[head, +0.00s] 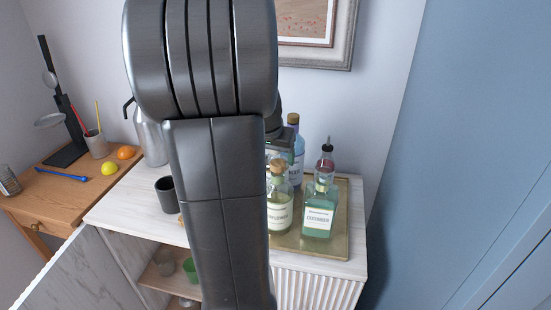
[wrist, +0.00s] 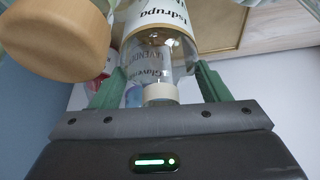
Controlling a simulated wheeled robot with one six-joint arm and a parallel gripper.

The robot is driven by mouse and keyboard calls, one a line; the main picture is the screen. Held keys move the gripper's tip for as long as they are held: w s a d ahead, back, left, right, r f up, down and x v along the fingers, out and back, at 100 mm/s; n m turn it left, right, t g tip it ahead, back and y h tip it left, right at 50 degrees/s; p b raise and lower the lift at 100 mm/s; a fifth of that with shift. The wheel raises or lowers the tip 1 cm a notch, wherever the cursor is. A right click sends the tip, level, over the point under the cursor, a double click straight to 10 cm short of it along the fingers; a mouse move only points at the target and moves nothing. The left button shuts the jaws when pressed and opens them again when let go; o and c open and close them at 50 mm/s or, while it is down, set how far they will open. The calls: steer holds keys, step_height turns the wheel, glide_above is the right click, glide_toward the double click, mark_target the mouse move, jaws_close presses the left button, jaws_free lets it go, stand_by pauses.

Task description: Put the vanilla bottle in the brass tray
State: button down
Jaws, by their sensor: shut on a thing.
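My gripper (wrist: 157,66) is shut on a clear bottle (wrist: 160,92) with a pale cap, which I take to be the vanilla bottle; the word vanilla is not readable. A white label shows above the cap in the wrist view. In the head view my arm hides most of the held bottle, and only part of my gripper (head: 279,146) shows, above the left part of the brass tray (head: 342,225). I cannot tell whether the held bottle touches the tray.
On the tray stand a corked yellow-green bottle (head: 279,212), a green cucumber bottle (head: 318,217), a dark red bottle (head: 327,160) and a blue-violet corked bottle (head: 298,158). A large wooden stopper (wrist: 55,35) is close in the wrist view. A dark cup (head: 165,195) stands left.

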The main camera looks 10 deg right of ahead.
steer(key=shift+f, duration=0.5)
steer(key=shift+f, duration=0.2)
steer(key=shift+c, duration=1)
jaws_free()
steer(key=shift+s+a+r, duration=0.1)
steer(key=shift+r, duration=0.5)
steer(key=v, duration=1.1)
steer(key=shift+s, duration=0.1)
